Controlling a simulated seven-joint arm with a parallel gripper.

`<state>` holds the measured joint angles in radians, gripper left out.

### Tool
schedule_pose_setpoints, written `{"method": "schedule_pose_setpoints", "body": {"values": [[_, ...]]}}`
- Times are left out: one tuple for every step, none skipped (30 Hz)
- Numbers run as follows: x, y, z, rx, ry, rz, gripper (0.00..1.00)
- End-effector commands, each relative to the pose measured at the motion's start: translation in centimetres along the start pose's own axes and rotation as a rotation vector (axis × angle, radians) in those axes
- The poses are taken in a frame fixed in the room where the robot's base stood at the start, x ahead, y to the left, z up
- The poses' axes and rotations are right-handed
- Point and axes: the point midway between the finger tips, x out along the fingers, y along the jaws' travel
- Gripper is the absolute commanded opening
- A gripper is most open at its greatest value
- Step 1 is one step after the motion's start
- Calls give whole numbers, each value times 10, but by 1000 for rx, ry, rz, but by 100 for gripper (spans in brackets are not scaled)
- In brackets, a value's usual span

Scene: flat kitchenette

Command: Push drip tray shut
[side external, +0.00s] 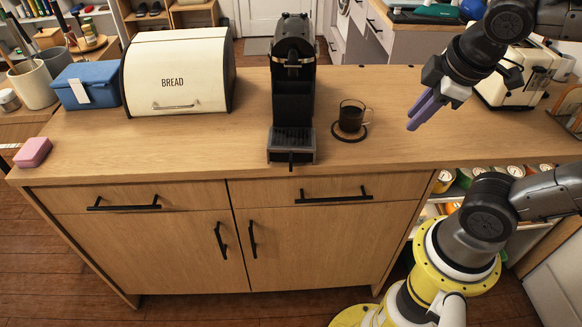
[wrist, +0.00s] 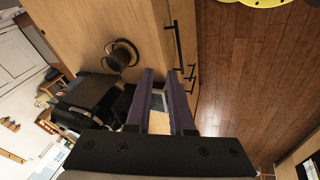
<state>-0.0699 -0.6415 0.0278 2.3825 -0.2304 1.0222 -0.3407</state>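The black coffee machine (side external: 294,72) stands upright on the wooden counter. Its drip tray (side external: 291,143) sticks out at the foot toward the counter's front edge, with a small dark tab at its front. My gripper (side external: 413,117), with purple fingers, is in the air above the counter, right of the tray and apart from it. In the wrist view, the two fingers (wrist: 160,75) are apart with nothing held between them. The machine (wrist: 88,94) shows there left of the fingers. A grey patch shows between them; I cannot tell whether it is the tray.
A dark glass cup (side external: 351,115) stands on a round coaster between the machine and my gripper. A bread box (side external: 178,75) and a blue box (side external: 88,85) are at left. A white toaster (side external: 524,78) is behind my gripper. Counter at front right is clear.

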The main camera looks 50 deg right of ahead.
Motion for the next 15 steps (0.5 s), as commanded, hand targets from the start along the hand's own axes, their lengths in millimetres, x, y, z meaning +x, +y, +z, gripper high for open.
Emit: {"method": "schedule_pose_setpoints", "body": {"values": [[3, 4, -8, -108, -38, 6, 10], [4, 6, -12, -175, -61, 11, 5], [6, 8, -19, -264, -89, 19, 0], [9, 10, -24, -334, -113, 23, 0], [11, 10, -31, -404, -135, 29, 0], [14, 11, -40, -505, -166, 37, 0], [17, 10, -49, -584, -190, 43, 0], [20, 9, -58, -665, -213, 50, 0], [24, 5, -71, -778, -246, 61, 0], [28, 1, -82, -863, -270, 70, 0], [31, -4, -93, -947, -291, 82, 0], [36, -12, -107, -1059, -321, 98, 0], [40, -20, -118, -1141, -341, 110, 0], [44, -30, -129, -1219, -359, 124, 0], [49, -44, -142, -1319, -384, 144, 0]]}}
